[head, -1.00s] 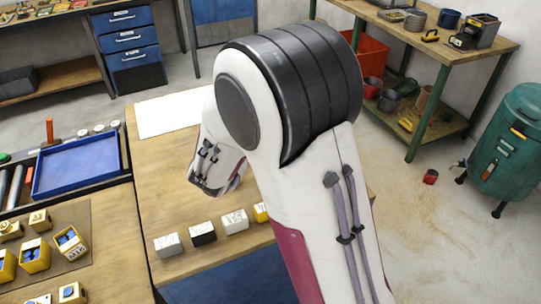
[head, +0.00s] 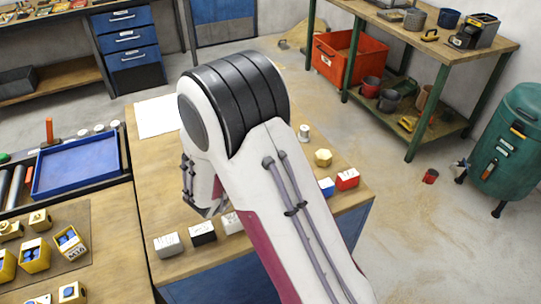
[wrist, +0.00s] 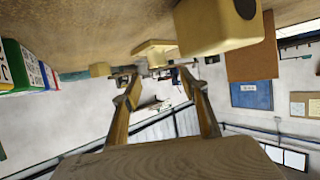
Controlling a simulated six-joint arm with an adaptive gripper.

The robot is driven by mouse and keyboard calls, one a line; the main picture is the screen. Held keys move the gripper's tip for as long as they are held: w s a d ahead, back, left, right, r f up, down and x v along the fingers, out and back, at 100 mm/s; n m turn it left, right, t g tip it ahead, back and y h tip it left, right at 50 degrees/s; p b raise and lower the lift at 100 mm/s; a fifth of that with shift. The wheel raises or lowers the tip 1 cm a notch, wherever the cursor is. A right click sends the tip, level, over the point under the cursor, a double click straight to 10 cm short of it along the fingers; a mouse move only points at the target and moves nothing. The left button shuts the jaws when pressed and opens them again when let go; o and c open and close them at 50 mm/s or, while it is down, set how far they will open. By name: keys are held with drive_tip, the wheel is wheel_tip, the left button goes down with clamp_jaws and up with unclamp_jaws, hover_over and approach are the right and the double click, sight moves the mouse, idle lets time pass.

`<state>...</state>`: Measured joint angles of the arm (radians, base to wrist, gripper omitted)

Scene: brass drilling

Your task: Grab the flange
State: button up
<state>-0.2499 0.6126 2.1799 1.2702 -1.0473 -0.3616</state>
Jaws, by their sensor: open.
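My gripper (wrist: 160,88) is open in the wrist view, with nothing between its two fingers. In the head view my arm hides it. The wrist view is tilted, with the tabletop along its top. A flat brass piece with a wide rim (wrist: 153,48) sits on the wood just beyond the fingers and may be the flange. The head view shows a brass hexagonal piece (head: 322,157) and a small silver spool-like part (head: 304,133) right of my arm; I cannot tell which matches.
White, black, blue (head: 326,187) and red (head: 347,179) small boxes line the table's front edge. Coloured boxes (wrist: 35,68) are also at the left of the wrist view. A white sheet (head: 157,116) lies at the back left, near a blue tray (head: 77,165).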

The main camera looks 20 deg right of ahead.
drive_tip(key=shift+x, duration=1.25)
drive_tip(key=shift+d, duration=0.1)
drive_tip(key=shift+x, duration=2.5)
drive_tip(key=shift+s+f, duration=0.15)
drive_tip(key=shift+f, duration=0.05)
clamp_jaws()
